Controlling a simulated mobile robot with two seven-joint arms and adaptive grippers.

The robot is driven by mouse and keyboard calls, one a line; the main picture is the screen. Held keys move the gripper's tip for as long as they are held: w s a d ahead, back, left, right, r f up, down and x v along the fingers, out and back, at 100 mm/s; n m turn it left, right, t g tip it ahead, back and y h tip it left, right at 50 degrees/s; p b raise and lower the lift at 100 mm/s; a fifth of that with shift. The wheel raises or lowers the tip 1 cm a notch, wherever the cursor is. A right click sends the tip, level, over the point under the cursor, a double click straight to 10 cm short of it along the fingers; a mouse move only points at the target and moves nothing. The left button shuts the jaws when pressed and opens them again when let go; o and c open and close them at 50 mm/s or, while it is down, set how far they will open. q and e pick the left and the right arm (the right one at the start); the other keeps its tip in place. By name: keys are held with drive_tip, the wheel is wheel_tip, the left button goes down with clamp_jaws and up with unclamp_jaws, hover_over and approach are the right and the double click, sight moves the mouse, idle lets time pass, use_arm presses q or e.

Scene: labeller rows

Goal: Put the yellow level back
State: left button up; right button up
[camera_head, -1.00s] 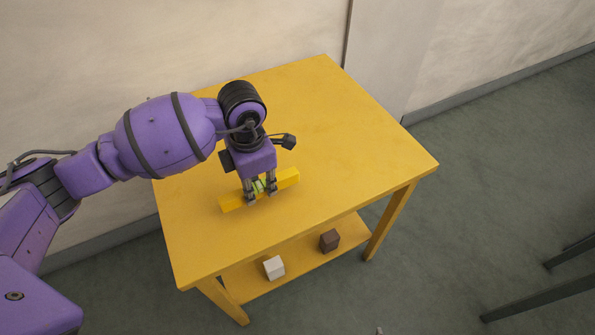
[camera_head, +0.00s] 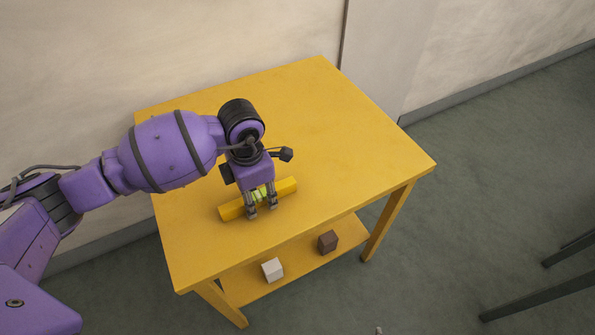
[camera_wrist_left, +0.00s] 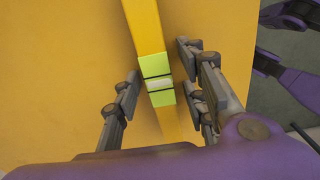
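The yellow level (camera_head: 286,188) is a long bar that appears to lie on the yellow table, slanting up to the right in the head view. Its middle has a bright green section with a pale vial, clear in the left wrist view (camera_wrist_left: 158,84). My left gripper (camera_head: 262,208) points down at the level's middle. In the left wrist view my left gripper (camera_wrist_left: 158,80) has its fingers apart, one on each side of the green section, with yellow tabletop showing between each finger and the bar. I cannot tell how far down the fingertips reach. My right gripper is not in view.
The yellow table (camera_head: 330,120) is otherwise clear on top, with wide free room behind and to the right. A white cube (camera_head: 272,270) and a dark brown cube (camera_head: 328,242) sit on its lower shelf. A wall stands behind the table.

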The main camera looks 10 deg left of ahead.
sight(256, 195)
use_arm(q)
drive_tip(key=shift+r, duration=0.35)
wheel_tip(256, 195, up, 12)
drive_tip(key=shift+f, duration=0.2)
idle(0.4)
